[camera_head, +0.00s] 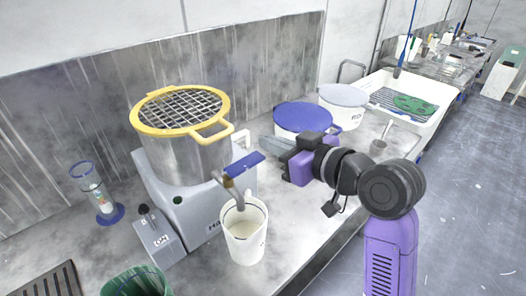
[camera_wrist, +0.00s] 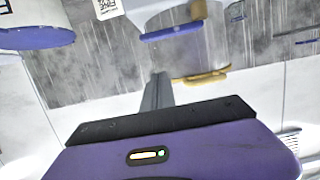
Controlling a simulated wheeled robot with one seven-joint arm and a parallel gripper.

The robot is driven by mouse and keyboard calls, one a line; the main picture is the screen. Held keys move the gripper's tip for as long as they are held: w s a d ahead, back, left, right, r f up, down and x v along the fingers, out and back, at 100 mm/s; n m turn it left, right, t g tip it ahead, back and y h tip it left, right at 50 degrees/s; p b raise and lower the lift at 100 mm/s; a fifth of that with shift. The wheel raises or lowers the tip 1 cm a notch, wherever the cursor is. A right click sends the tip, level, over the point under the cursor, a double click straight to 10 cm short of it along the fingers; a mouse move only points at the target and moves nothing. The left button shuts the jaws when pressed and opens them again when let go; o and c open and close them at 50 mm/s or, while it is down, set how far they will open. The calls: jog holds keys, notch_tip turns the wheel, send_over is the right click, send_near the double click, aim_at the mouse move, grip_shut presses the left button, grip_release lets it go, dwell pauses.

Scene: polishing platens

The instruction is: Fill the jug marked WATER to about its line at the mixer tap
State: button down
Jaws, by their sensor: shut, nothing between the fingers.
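No label reading WATER is legible in either view, so I cannot tell which vessel is that jug. My gripper (camera_head: 266,146) is above the bench, pointing left, between the blue-lidded tub and the grey machine. Its fingers (camera_wrist: 157,92) are shut together and empty in the wrist view, pointing towards a blue bar (camera_wrist: 172,33) and a yellow handle (camera_wrist: 205,76).
A steel pot (camera_head: 185,158) with a yellow-rimmed mesh top sits on the grey machine (camera_head: 203,211). The blue-lidded tub (camera_head: 302,115) and a white tub (camera_head: 344,97) stand behind my gripper. A white basin (camera_head: 434,120) holding something green is farther right. Open floor (camera_head: 470,200) lies right.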

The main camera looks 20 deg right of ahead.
aim_at(263, 155)
jog(key=shift+w+a+f+p, duration=0.15)
jog(key=shift+w+f, duration=0.3)
jog(key=shift+f, duration=0.35)
jog(key=shift+w+a+f+p, duration=0.1)
jog(key=shift+w+f, duration=0.3)
jog(key=shift+f, duration=0.4)
jog(key=shift+w+a+f+p, duration=0.15)
jog(key=shift+w+f, duration=0.3)
jog(key=shift+f, duration=0.35)
